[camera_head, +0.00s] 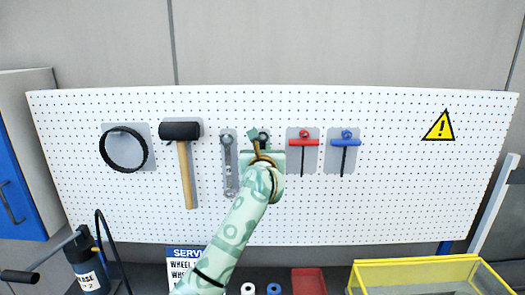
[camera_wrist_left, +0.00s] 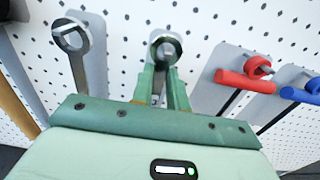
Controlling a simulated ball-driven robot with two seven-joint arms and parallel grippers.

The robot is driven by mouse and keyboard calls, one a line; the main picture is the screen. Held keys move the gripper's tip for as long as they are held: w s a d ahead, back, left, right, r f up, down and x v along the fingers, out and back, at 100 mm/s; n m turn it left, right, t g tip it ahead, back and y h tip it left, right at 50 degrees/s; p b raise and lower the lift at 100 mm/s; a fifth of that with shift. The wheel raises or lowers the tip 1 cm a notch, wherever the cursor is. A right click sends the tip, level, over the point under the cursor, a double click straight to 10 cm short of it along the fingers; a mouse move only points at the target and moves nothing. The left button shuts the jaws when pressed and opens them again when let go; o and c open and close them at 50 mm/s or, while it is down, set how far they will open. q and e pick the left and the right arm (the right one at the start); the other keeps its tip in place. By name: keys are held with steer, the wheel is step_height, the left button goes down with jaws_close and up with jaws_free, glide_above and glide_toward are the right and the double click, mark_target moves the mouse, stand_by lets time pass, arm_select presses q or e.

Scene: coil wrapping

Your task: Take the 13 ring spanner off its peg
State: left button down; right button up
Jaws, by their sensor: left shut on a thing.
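My left gripper (camera_head: 259,143) is at the middle of the pegboard, shut on a ring spanner (camera_wrist_left: 165,46) just below its ring. In the left wrist view the two green fingers (camera_wrist_left: 164,82) close on it from below. A peg shows in the ring; I cannot tell how far along the peg the ring sits. The shaft is hidden behind my gripper. A second ring spanner (camera_head: 229,165) hangs just left, and also shows in the left wrist view (camera_wrist_left: 72,38). No size mark can be read on either. My right gripper is not in view.
On the white pegboard (camera_head: 400,200) hang a black ring (camera_head: 102,151), a mallet (camera_head: 185,168), a red T-handle tool (camera_head: 303,142) and a blue one (camera_head: 345,142). The T-handles are close on the right. A yellow crate (camera_head: 415,261) and red tray (camera_head: 308,281) stand below.

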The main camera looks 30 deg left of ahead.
arm_select(q)
steer(key=shift+p+v, duration=0.7)
steer(key=shift+v, duration=0.55)
steer(key=shift+p+v, duration=1)
steer(key=shift+v, duration=1.75)
